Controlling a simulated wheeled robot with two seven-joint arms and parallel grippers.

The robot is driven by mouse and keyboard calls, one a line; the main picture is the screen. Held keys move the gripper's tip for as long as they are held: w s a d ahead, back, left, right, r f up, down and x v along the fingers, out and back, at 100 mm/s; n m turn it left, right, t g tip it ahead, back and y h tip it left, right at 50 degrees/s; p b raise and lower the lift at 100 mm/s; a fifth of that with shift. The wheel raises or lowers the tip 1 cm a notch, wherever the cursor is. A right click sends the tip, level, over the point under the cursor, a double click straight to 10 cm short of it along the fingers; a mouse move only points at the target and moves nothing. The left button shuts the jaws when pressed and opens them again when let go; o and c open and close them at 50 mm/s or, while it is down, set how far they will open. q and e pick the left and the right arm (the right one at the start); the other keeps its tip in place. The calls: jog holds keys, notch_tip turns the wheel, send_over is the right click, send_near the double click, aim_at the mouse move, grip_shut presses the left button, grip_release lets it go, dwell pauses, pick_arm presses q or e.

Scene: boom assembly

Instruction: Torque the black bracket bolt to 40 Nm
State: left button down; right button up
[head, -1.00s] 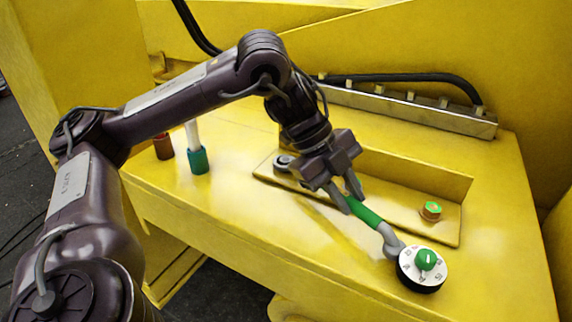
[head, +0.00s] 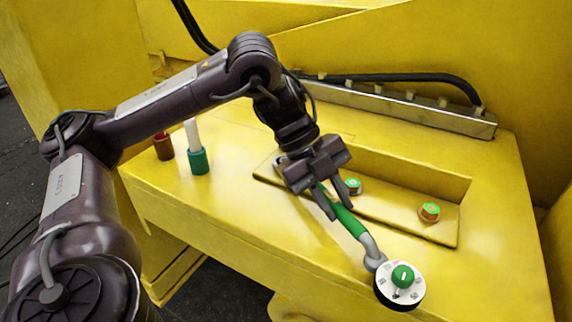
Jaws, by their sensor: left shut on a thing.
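A torque wrench with a green handle (head: 346,220) and a white dial with a green knob (head: 401,285) slants across the yellow deck, dial end towards the front. My left gripper (head: 339,206) is shut on the handle's upper part. The wrench's far end is hidden behind my gripper, near a grey round part (head: 279,161) at the bracket plate's left end; I cannot tell whether it sits on a bolt there. The dial's numbers are too small to read. My right gripper is not in view.
A brown-red holder (head: 163,147) and a green holder with a white stick (head: 197,160) stand at the left. A black hose (head: 410,78) and metal rail (head: 400,109) run behind the bracket. The deck right of the dial is clear.

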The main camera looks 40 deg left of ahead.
pick_arm(q)
jog(key=shift+s, duration=0.15)
jog(key=shift+s+a+m+g+p, duration=0.3)
jog(key=shift+s+m, duration=0.1)
jog(key=shift+s, duration=0.15)
jog(key=shift+s+a+m+g+p, duration=0.2)
jog(key=shift+s+a+m+p, duration=0.15)
jog(key=shift+s, duration=0.2)
jog(key=shift+d, duration=0.1)
jog(key=shift+s+a+r+m+g+p, duration=0.1)
jog(key=shift+s+a+m+g+p, duration=0.15)
jog(key=shift+p, duration=0.25)
jog(key=shift+s+a+r+m+g+p, duration=0.1)
jog(key=shift+s+a+m+p, duration=0.1)
jog(key=shift+s+p, duration=0.25)
jog(key=shift+f, duration=0.15)
jog(key=shift+w+d+n+t, duration=0.45)
jog(key=shift+w+d+n, duration=0.05)
jog(key=shift+w, duration=0.25)
